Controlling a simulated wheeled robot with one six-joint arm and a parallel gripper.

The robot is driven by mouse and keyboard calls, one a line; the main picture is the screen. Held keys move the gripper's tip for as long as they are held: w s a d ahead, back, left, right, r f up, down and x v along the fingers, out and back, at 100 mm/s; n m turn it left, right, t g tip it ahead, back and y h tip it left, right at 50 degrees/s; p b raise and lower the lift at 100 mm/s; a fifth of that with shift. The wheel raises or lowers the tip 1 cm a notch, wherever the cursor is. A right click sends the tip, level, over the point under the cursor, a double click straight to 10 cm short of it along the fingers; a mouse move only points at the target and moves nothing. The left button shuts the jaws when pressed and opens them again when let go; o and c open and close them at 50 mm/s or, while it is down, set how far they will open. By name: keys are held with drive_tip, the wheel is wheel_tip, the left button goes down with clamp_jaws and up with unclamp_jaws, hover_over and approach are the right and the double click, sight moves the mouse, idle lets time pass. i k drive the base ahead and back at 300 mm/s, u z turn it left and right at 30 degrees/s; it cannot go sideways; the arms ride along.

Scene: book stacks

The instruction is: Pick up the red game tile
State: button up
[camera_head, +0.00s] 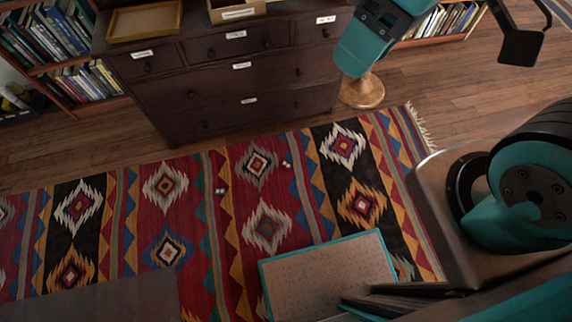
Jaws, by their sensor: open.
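Two very small pieces lie apart on the patterned rug. One, reddish with pale spots (286,164), lies right of the rug's middle and may be the red game tile. It is too small to be sure, and the red weave is close in colour. The other small piece, paler (220,191), lies to its left and nearer to me. Nothing of mine touches either piece. Teal parts that look like my arm show at the top and right edges. I can make out no pair of fingertips.
The rug (205,250) covers the floor's middle. A dark dresser (225,85) stands behind it, with a tray (118,39) on top. A round wooden base (362,92) stands right of the dresser. Bookshelves (75,75) stand at the back. A teal-edged panel (330,272) is close in front.

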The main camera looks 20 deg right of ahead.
sight(285, 164)
drive_tip(key=z, duration=1.55)
drive_tip(key=i, duration=0.8)
drive_tip(key=u, duration=2.7)
